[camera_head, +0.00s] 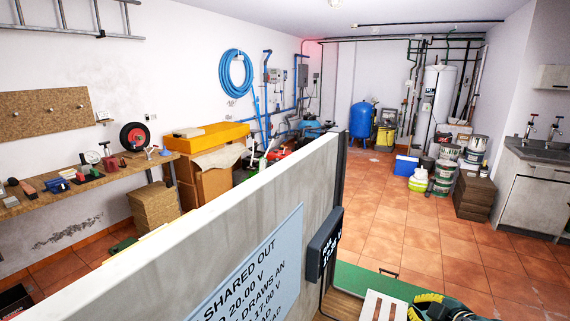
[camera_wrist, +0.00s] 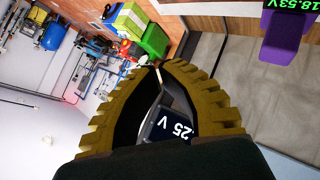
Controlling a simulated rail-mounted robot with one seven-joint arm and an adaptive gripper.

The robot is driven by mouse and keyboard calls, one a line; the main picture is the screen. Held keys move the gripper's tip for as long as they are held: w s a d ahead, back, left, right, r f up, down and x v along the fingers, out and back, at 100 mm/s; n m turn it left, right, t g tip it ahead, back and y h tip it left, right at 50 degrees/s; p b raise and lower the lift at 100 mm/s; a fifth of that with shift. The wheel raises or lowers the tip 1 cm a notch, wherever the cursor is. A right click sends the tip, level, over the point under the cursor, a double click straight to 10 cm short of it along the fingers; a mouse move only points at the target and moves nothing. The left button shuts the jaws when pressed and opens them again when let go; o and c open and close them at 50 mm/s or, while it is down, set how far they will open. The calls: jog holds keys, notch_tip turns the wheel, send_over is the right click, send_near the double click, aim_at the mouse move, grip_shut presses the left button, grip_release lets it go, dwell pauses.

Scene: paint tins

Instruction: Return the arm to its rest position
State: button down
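My gripper (camera_wrist: 160,66) fills the lower middle of the wrist view. Its two ribbed olive-yellow fingers bow outward and come together at the tips, with at most a narrow gap. No held object shows between them. A dark display reading "25 V" (camera_wrist: 176,128) shows through the space between the fingers, farther off. In the head view, a yellow-and-dark part of my gripper (camera_head: 438,306) shows at the bottom edge, right of centre. Its fingertips are not clear there.
A pale partition wall (camera_head: 230,222) with a dark display (camera_head: 324,243) stands close in front. A striped pale board (camera_head: 384,306) lies on the green surface (camera_head: 372,282) near my gripper. Paint tins (camera_head: 444,170) stand at the back right. Tiled floor (camera_head: 410,236) is open beyond. A purple object (camera_wrist: 284,35) shows upper right.

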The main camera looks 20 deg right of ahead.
jog(key=w+a+r+m+t, duration=0.1)
jog(key=w+a+r, duration=0.2)
jog(key=a, duration=0.2)
jog(key=w+a+r+t, duration=0.1)
jog(key=w+a+r, duration=0.1)
jog(key=a+r, duration=0.25)
jog(key=s+a+r+m+t, duration=0.1)
jog(key=a+r+m+t, duration=0.15)
jog(key=a+r, duration=0.6)
jog(key=s+a+r+m+t, duration=0.15)
jog(key=a+r+t, duration=0.3)
jog(key=a, duration=0.75)
jog(key=s+a+r+m+t+y, duration=0.1)
jog(key=s+a+r+t+y, duration=0.15)
jog(key=s+a+r, duration=0.6)
notch_tip(320, 180, up, 17)
jog(key=s+p, duration=0.1)
jog(key=p, duration=1.5)
jog(key=shift+a+m+h+p, duration=0.2)
jog(key=shift+m+h+p, duration=0.15)
jog(key=shift+m+p, duration=0.05)
